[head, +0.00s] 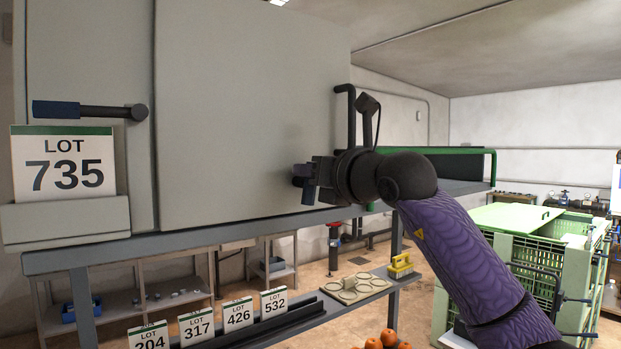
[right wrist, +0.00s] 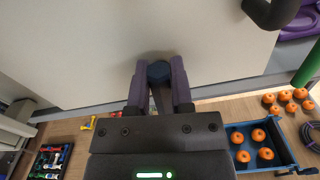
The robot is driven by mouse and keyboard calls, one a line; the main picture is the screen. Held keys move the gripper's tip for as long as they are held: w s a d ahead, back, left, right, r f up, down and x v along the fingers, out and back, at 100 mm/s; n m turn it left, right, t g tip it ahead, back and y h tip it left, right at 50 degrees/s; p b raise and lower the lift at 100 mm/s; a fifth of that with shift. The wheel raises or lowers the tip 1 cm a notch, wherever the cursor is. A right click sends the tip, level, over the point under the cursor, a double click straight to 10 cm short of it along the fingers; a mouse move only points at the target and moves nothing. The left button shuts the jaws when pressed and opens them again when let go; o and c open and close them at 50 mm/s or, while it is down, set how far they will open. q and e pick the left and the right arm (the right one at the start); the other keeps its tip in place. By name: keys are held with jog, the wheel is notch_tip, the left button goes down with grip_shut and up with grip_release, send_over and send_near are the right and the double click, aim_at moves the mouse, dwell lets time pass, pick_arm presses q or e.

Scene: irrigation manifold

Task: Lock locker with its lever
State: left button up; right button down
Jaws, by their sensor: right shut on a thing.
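The locker (head: 235,90) is a large pale grey cabinet with a flat door, standing on a grey-blue shelf. My right gripper (head: 304,178) is at the lower right of the door, close to its face. In the right wrist view its two purple fingers (right wrist: 160,88) are shut on a dark blue grip (right wrist: 159,71), which looks like the end of the locker's lever. The rest of this lever is mostly hidden by the gripper. Another lever (head: 88,111), with a blue grip, lies horizontal on the panel at the left. My left gripper is not in view.
A LOT 735 card (head: 64,163) stands in a holder at the left. Several LOT cards (head: 238,314) line a lower rail. A black bar handle (head: 351,112) stands out at the door's right. Green crates (head: 522,255) are at the right. A blue crate (right wrist: 233,131) holds orange things.

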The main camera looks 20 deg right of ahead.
jog(key=m+b, duration=0.2)
jog(key=m, duration=0.1)
jog(key=shift+w+d+f+m, duration=0.1)
jog(key=shift+d+f+m, duration=0.05)
jog(key=shift+d+m, duration=0.15)
jog(key=shift+w+d+f+m+b, duration=0.2)
jog(key=shift+m+b, duration=0.55)
jog(key=shift+m, duration=1.25)
jog(key=shift+s+d+f+m+b, duration=0.1)
jog(key=shift+f+m+b, duration=0.45)
jog(key=shift+m, duration=1.45)
jog(key=shift+w+d+m+b, duration=0.15)
jog(key=shift+m+b, duration=0.8)
jog(key=shift+m, duration=1.35)
jog(key=c, duration=0.5)
grip_release()
jog(key=shift+s, duration=0.1)
